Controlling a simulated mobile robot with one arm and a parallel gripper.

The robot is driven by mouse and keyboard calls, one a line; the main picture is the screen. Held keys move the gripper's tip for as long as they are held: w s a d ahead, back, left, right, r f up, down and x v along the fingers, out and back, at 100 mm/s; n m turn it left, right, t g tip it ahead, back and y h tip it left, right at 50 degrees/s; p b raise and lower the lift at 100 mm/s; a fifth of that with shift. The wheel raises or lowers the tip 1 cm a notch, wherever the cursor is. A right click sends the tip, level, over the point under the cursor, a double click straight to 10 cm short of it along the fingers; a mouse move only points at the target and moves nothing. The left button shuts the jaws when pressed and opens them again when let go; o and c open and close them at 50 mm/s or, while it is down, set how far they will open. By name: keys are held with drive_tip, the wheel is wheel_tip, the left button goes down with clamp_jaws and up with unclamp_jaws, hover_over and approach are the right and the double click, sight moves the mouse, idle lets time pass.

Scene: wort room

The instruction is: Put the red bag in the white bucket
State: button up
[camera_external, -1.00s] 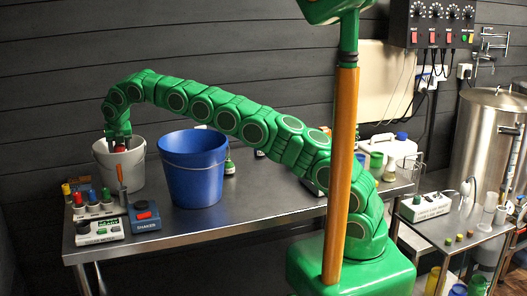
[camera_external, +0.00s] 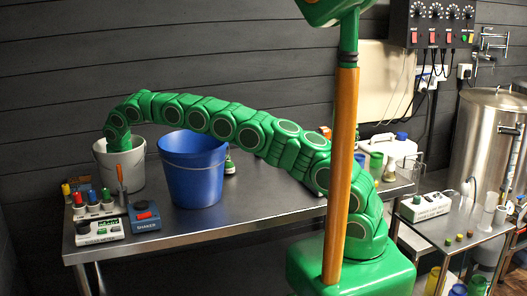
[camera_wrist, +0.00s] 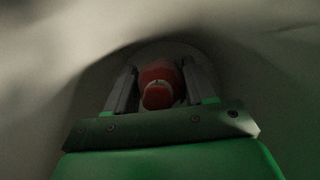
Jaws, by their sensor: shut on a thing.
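The white bucket (camera_external: 124,172) stands at the left of the metal table, beside the blue bucket. My arm bends down into it, and the bucket's wall hides my gripper in the external view. In the wrist view my gripper (camera_wrist: 160,90) is shut on the red bag (camera_wrist: 158,78), which shows as a dark red shape between the two grey fingers. Pale bucket wall (camera_wrist: 45,75) surrounds them. Whether the bag touches the bucket's bottom cannot be told in the dim picture.
The blue bucket (camera_external: 194,175) stands close to the right of the white bucket, under my arm. A shaker (camera_external: 144,216), a meter (camera_external: 99,230) and a rack of coloured-cap bottles (camera_external: 94,204) are in front. The table's front middle (camera_external: 260,205) is clear.

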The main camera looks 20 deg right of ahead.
drive_tip(key=shift+f, duration=1)
drive_tip(key=o, duration=1.1)
drive_tip(key=shift+f, duration=0.1)
drive_tip(key=shift+o, duration=0.2)
drive_tip(key=v, duration=1.2)
